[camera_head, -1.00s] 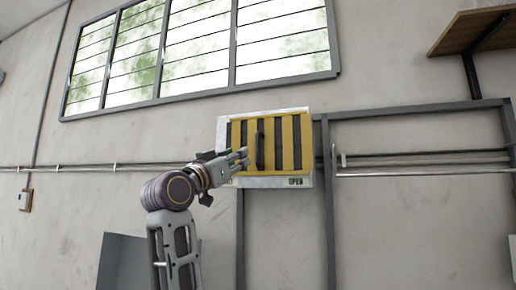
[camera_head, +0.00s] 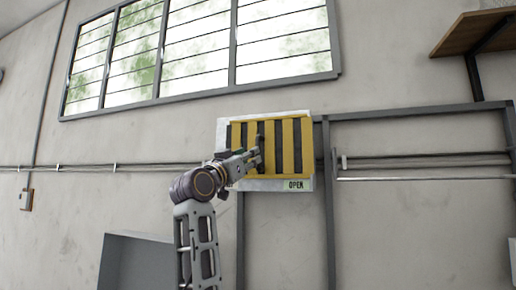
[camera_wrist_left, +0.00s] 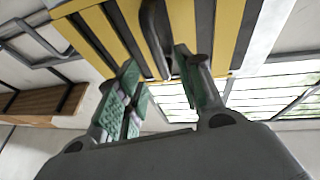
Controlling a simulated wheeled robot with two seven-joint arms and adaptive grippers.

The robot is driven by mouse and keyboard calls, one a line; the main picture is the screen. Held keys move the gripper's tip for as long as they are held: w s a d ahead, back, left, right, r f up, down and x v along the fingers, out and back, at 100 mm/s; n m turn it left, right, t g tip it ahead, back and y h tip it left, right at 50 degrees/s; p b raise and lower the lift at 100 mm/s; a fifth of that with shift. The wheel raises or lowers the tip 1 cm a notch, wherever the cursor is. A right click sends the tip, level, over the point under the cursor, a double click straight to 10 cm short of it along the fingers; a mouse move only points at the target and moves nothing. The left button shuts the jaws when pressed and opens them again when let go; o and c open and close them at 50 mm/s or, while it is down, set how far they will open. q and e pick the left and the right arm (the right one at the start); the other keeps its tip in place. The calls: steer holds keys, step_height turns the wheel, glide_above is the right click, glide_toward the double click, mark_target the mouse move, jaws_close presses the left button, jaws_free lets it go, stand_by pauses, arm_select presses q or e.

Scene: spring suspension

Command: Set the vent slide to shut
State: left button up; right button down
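The vent (camera_head: 312,150) is a pale box on the wall with a yellow slatted slide (camera_head: 290,147). Dark gaps show between the yellow bars. "OPEN" is printed at its lower right; the lower left is hidden behind my arm. A dark upright handle (camera_head: 261,142) stands on the slide, left of the middle. It also shows in the left wrist view (camera_wrist_left: 152,28). My left gripper (camera_head: 256,161) is at the handle's lower part. In the left wrist view its green-padded fingers (camera_wrist_left: 157,62) are apart, one on each side of the handle. I cannot tell whether they touch it. My right gripper is not in view.
A metal frame (camera_head: 325,200) and horizontal pipes (camera_head: 420,178) run along the wall right of the vent. A wooden shelf (camera_head: 480,28) is at upper right, a barred window (camera_head: 200,50) above. A grey box (camera_head: 135,262) stands at lower left.

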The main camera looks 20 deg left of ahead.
mark_target(264, 146)
arm_select(q)
steer(key=shift+p+x, duration=1.35)
steer(key=shift+x, duration=2.2)
steer(key=shift+r, duration=0.1)
steer(key=shift+c, duration=0.2)
jaws_close()
